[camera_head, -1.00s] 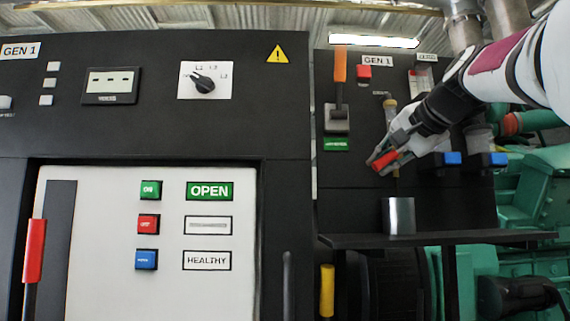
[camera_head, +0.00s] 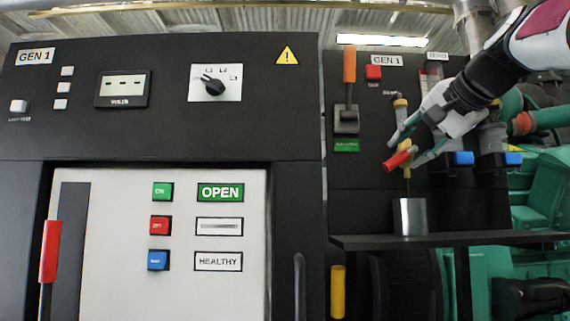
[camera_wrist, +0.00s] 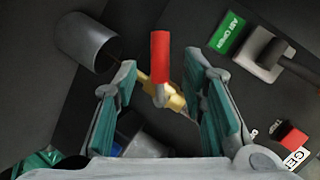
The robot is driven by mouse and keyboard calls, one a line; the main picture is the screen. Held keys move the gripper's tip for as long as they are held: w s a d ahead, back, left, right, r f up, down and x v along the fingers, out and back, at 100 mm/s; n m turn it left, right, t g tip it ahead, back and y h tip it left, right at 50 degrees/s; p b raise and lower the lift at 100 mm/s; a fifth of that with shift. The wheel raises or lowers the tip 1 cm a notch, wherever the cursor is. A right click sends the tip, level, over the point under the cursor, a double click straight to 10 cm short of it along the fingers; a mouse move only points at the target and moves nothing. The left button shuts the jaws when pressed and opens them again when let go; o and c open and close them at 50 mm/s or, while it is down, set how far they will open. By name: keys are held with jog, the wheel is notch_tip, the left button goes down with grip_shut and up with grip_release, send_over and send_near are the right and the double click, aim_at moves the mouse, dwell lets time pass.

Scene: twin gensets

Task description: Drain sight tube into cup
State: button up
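The red valve lever (camera_head: 398,161) points sideways, toward the lower left, below the sight tube's brass-coloured top fitting (camera_head: 400,104). In the wrist view the red lever (camera_wrist: 160,57) lies between my fingers, with a gap on both sides, and the brass valve body (camera_wrist: 160,88) is behind it. My gripper (camera_head: 407,146) is open around the lever; its fingers also show in the wrist view (camera_wrist: 163,98). A grey metal cup (camera_head: 410,218) stands upright below the valve. A thin brownish line, seemingly a stream, runs from the valve toward the cup (camera_wrist: 88,42). The tube's middle is mostly hidden.
A dark shelf (camera_head: 450,240) bears the cup. An orange-handled lever (camera_head: 349,68) and a red button (camera_head: 373,72) sit left of the tube. Blue-handled valves (camera_head: 463,158) are close right of my gripper. Green engine parts (camera_head: 545,195) are farther right.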

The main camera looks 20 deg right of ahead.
jog(key=v, duration=0.6)
jog(key=shift+s, duration=0.2)
jog(key=shift+r, duration=0.1)
jog(key=shift+c, duration=0.6)
jog(key=shift+w, duration=0.1)
jog(key=c, duration=0.4)
jog(key=shift+w+a+n, duration=0.2)
jog(key=shift+a+n, duration=0.1)
jog(key=shift+n, duration=0.1)
grip_shut()
jog(key=w+a+r+n+g+h+p, duration=0.25)
jog(key=a+r+n+h, duration=0.45)
jog(key=n, duration=0.6)
jog(key=w+d+f+p, duration=0.1)
jog(key=w+d+f, duration=0.4)
jog(key=w+f, duration=0.2)
jog(key=shift+w+d+t+y, duration=0.15)
jog(key=shift+d+t+y, duration=0.1)
jog(key=shift+t+y, duration=0.1)
